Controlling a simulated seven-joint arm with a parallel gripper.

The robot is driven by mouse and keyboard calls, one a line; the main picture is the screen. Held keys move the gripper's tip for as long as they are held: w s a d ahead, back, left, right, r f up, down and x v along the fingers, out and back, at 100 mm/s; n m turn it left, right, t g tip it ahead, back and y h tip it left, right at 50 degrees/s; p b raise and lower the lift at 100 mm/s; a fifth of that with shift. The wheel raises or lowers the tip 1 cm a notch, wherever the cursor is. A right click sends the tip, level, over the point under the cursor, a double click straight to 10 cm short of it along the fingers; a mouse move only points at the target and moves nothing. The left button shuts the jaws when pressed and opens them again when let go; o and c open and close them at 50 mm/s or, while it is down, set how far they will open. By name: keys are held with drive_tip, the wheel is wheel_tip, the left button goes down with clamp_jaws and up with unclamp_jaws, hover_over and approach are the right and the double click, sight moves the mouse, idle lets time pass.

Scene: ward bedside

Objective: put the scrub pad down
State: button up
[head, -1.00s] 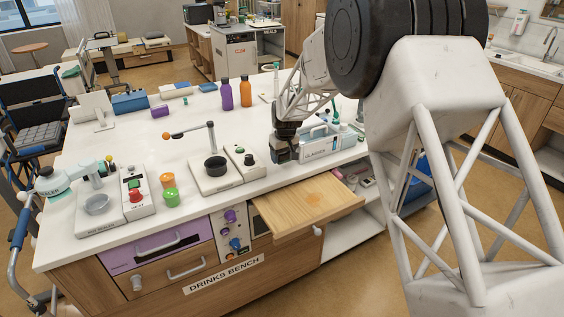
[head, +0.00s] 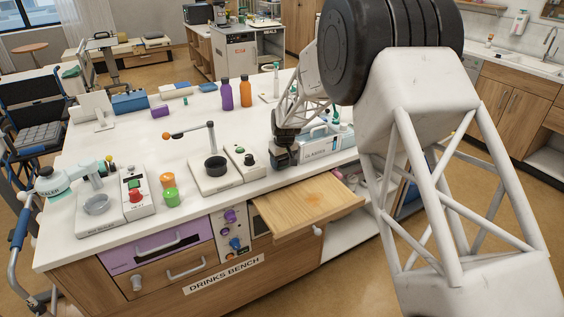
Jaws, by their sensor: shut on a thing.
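My gripper (head: 284,157) is at the front edge of the white bench top, just left of a pale carrier with a handle. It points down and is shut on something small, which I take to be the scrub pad. The pad is mostly hidden by the dark fingers, and I cannot tell whether it touches the bench top.
The carrier (head: 321,149) with bottles stands close to my gripper's right. Purple (head: 227,95) and orange (head: 246,93) bottles stand further back. The middle of the white bench top (head: 255,130) is largely clear.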

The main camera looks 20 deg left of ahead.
sight(284, 160)
drive_tip(key=shift+f, duration=0.5)
drive_tip(key=shift+f, duration=0.4)
drive_tip(key=o, duration=0.8)
drive_tip(key=shift+s+d+f, duration=0.1)
drive_tip(key=shift+f, duration=0.05)
drive_tip(key=shift+o, duration=0.4)
drive_tip(key=shift+s+f, duration=0.1)
drive_tip(key=shift+s, duration=0.1)
drive_tip(key=shift+a+r, duration=0.25)
drive_tip(key=shift+r, duration=0.2)
drive_tip(key=shift+c, duration=0.4)
drive_tip(key=shift+o, duration=0.4)
wheel_tip(284, 160, up, 13)
drive_tip(key=d, duration=0.1)
drive_tip(key=shift+s+d, duration=0.3)
drive_tip(key=shift+s, duration=0.05)
